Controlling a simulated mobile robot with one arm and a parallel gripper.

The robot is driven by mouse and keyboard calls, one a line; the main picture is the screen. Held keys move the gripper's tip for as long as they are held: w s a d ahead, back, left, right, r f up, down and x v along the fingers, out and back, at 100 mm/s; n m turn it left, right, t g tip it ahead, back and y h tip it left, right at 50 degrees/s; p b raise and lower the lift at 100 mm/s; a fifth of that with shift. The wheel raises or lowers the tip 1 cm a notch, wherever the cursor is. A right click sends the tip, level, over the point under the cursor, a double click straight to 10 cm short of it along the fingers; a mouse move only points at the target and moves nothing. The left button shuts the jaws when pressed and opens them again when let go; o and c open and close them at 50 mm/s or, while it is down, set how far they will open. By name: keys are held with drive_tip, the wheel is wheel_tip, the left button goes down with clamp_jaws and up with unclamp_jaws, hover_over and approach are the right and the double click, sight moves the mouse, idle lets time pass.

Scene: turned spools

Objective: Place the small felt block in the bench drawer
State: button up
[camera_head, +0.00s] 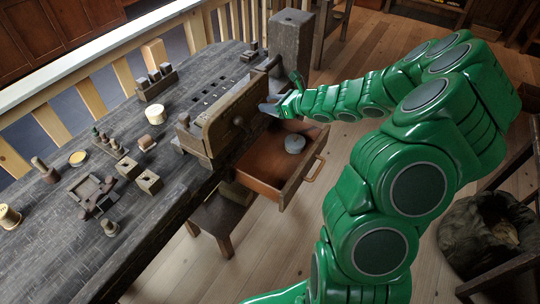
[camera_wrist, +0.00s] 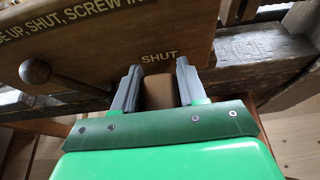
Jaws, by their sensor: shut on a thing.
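In the wrist view a small plain brown block (camera_wrist: 158,92) sits between my two grey fingers, and my gripper (camera_wrist: 157,85) is shut on it. It looks like the felt block, though its material cannot be made out. In the head view my gripper (camera_head: 272,107) is beside the right end of the wooden case on the bench, above the back of the drawer; the block cannot be made out there. The bench drawer (camera_head: 293,192) is pulled open below, with a grey rounded thing (camera_head: 295,143) inside.
The wooden case (camera_head: 228,122) has a knobbed lever (camera_wrist: 70,80) and the word SHUT on its face, close to my fingers. Wooden pieces and spools crowd the bench (camera_head: 150,205). A stool (camera_head: 222,215) stands below. The drawer's front part is clear.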

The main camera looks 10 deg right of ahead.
wheel_tip(320, 180, down, 21)
drive_tip(key=shift+r, duration=0.1)
idle(1.2)
drive_tip(key=shift+f, duration=0.65)
drive_tip(key=o, duration=1)
drive_tip(key=shift+o, duration=0.2)
drive_tip(key=shift+d+r, duration=0.1)
drive_tip(key=shift+r, duration=0.45)
drive_tip(key=v, duration=1.2)
